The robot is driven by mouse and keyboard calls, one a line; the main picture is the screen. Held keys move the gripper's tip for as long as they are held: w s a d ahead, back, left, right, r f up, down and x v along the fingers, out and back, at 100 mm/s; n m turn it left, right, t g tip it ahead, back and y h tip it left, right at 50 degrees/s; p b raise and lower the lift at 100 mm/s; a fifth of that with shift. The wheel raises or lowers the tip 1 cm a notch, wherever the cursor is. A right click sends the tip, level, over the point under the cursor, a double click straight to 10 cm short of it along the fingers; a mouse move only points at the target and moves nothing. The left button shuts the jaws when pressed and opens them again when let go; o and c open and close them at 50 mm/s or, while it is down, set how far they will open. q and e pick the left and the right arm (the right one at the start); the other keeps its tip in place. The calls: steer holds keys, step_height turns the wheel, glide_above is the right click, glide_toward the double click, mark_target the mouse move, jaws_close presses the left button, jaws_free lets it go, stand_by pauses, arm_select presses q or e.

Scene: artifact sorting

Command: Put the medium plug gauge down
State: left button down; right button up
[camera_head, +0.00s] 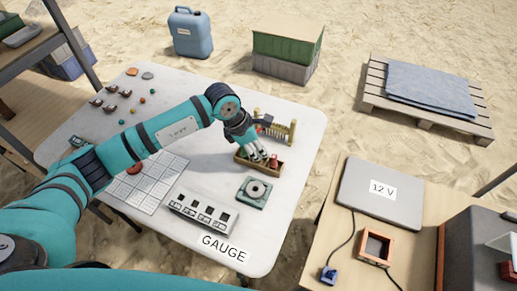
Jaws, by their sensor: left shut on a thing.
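My left gripper (255,154) is shut, with its fingers down at the small wooden tray (244,163) on the white table. What it holds, taken to be the medium plug gauge, is mostly hidden by the fingers. A red-topped piece (273,160) stands in the tray just right of the fingertips. I cannot tell whether the held gauge touches the tray floor. My right gripper is not in view.
A wooden rack with brass-coloured pieces (283,129) stands just behind the tray. A green square block with a round centre (255,192) and a grey block with square holes (203,210) lie in front. A gridded mat (150,193) is left. The table's right edge is close.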

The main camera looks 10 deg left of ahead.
arm_select(q)
steer(key=shift+f, duration=0.45)
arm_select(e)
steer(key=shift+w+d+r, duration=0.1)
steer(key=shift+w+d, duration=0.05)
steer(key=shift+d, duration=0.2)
arm_select(q)
steer(key=shift+f, duration=0.1)
steer(key=shift+f, duration=0.15)
steer(key=c, duration=1.5)
jaws_free()
steer(key=shift+c, duration=0.2)
steer(key=shift+r, duration=0.35)
steer(key=shift+a+r, duration=0.15)
steer(key=shift+r, duration=0.05)
steer(key=b+v, duration=0.2)
steer(key=v, duration=0.9)
steer(key=shift+s+r, duration=0.15)
steer(key=shift+r, duration=0.05)
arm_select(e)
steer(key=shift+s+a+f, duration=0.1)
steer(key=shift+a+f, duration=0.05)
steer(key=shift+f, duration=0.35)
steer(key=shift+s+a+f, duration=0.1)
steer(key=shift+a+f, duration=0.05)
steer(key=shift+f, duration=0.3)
